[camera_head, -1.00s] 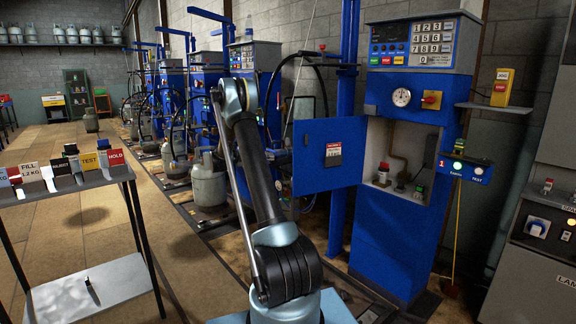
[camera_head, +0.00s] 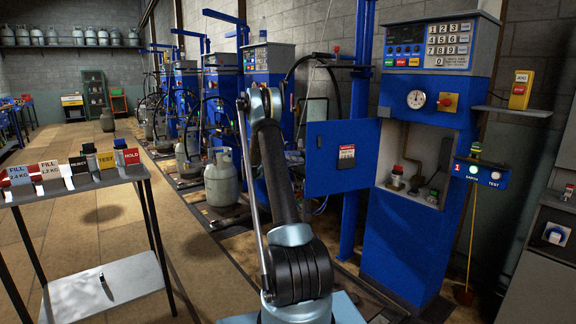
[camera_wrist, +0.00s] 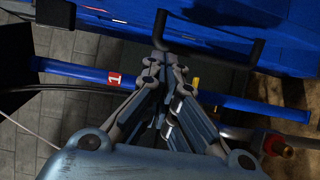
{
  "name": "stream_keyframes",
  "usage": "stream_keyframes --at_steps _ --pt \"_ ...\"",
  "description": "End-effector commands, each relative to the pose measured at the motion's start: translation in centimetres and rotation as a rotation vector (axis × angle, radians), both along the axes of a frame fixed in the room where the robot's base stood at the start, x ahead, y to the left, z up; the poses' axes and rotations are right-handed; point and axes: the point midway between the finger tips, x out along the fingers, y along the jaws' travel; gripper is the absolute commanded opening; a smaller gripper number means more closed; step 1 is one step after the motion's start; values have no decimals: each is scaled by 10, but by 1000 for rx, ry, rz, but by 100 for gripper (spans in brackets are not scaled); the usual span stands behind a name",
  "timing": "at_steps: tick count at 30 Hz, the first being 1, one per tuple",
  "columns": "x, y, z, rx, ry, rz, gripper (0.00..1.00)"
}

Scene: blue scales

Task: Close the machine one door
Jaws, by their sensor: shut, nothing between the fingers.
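The machine one door (camera_head: 344,155) is a flat blue panel with a red and white label. It stands open, swung out to the left of the cabinet opening (camera_head: 411,172) in the head view. Inside the opening are a pipe, a valve with a red top and small fittings. The blue machine (camera_head: 407,240) carries a keypad, a gauge and a "1" sign at its right. My gripper (camera_wrist: 160,62) shows in the wrist view, its fingers together and empty, near a black bent bar and blue metal parts. In the head view my arm hides the gripper.
A table (camera_head: 100,182) with coloured fill, reject, test and hold signs stands at the left. Grey gas cylinders (camera_head: 221,180) and more blue machines line the row behind. A small shelf (camera_head: 512,111) juts out at the right. The floor (camera_head: 70,232) between is open.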

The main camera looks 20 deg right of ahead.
Motion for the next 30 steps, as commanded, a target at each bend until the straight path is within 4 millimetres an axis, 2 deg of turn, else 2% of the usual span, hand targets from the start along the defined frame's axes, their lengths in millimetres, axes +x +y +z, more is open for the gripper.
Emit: stream_keyframes --at_steps 3,9,30 --pt "-17 -3 0 0 0 0 0" --pt "-35 -5 0 0 0 0 0" --pt "-44 -1 0 0 0 23 0"
